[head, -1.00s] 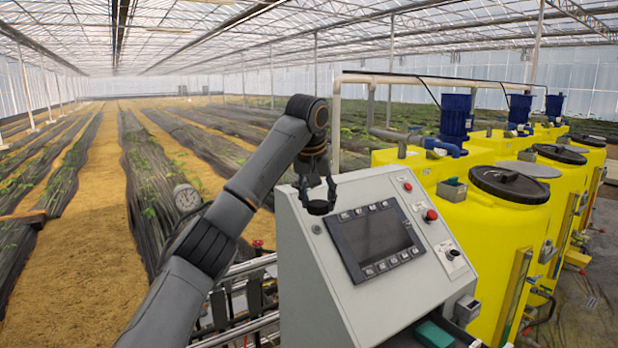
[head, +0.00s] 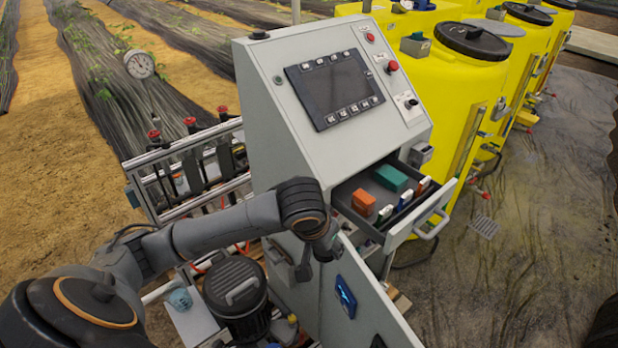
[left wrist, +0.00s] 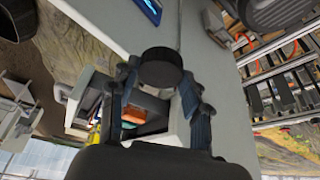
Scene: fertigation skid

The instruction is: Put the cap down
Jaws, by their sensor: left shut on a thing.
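A black round cap (left wrist: 160,68) sits between the fingertips of my left gripper (left wrist: 159,80) in the left wrist view. The gripper is shut on it, in front of the grey cabinet's pale face. In the head view my left gripper (head: 314,262) is low beside the cabinet, left of the open drawer (head: 401,237). The cap cannot be made out there. A small dark round piece (head: 259,35) rests on the cabinet's top left corner; I cannot tell what it is. My right gripper is not in view.
The drawer holds an orange block (head: 363,202), a green block (head: 391,177) and small bottles. The grey cabinet (head: 285,130) carries a screen. A dark motor (head: 236,292) and pipe rack with red valves (head: 189,121) stand left. Yellow tanks (head: 455,90) stand right.

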